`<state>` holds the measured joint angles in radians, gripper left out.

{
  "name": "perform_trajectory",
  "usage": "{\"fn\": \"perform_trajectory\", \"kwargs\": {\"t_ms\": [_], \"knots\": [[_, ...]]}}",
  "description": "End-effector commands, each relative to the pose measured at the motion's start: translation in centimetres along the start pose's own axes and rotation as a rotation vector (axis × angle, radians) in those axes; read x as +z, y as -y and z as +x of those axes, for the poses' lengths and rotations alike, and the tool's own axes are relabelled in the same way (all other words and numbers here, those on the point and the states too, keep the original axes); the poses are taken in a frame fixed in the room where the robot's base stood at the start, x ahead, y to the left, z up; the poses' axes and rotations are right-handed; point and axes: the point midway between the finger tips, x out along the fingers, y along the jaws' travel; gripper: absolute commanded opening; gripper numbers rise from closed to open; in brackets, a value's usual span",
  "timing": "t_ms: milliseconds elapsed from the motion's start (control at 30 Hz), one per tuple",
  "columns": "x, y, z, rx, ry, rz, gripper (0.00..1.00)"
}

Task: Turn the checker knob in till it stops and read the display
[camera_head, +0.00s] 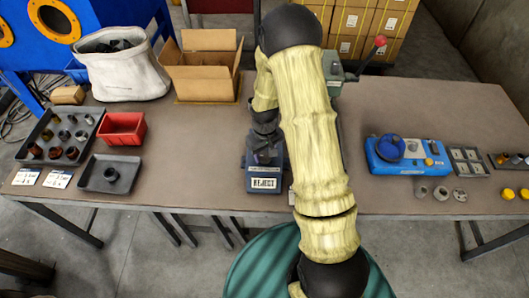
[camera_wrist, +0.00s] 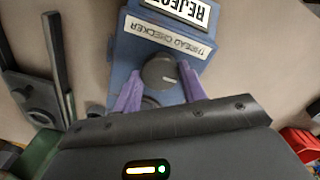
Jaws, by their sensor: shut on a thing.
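The blue thread checker (camera_head: 263,172) stands at the table's front edge, left of my arm in the head view. Its white display (camera_head: 264,183) reads REJECT; in the wrist view the display (camera_wrist: 181,10) is upside down and cut off by the top edge. The label THREAD CHECKER (camera_wrist: 168,36) is below it there. The round grey checker knob (camera_wrist: 160,71) has a pale pointer mark. My gripper (camera_wrist: 159,77) is shut on the knob, a purple finger on each side. A second round grey part (camera_wrist: 151,102) shows partly between the fingers, its lower side hidden.
A red bin (camera_head: 122,128), a tray of dark fittings (camera_head: 60,135) and a small tray (camera_head: 110,174) lie left. A cardboard box (camera_head: 203,72) and white sack (camera_head: 122,66) stand behind. A blue device (camera_head: 408,155) is right.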

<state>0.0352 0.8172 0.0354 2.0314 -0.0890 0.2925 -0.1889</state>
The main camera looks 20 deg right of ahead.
Motion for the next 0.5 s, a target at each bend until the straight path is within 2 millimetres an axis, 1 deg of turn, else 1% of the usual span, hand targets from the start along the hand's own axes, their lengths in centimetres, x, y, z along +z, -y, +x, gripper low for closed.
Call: {"fn": "perform_trajectory", "kwargs": {"t_ms": [133,167,200,267,500], "knots": [[0.24,-0.03,0.16,-0.001,0.007,0.001,0.18],[0.25,-0.03,0.17,-0.001,0.007,0.001,0.43],[0.25,-0.02,0.17,-0.001,0.007,0.001,0.51],[0.22,-0.02,0.15,-0.001,0.006,0.001,0.63],[0.12,0.00,0.08,0.000,0.003,0.000,0.63]]}}
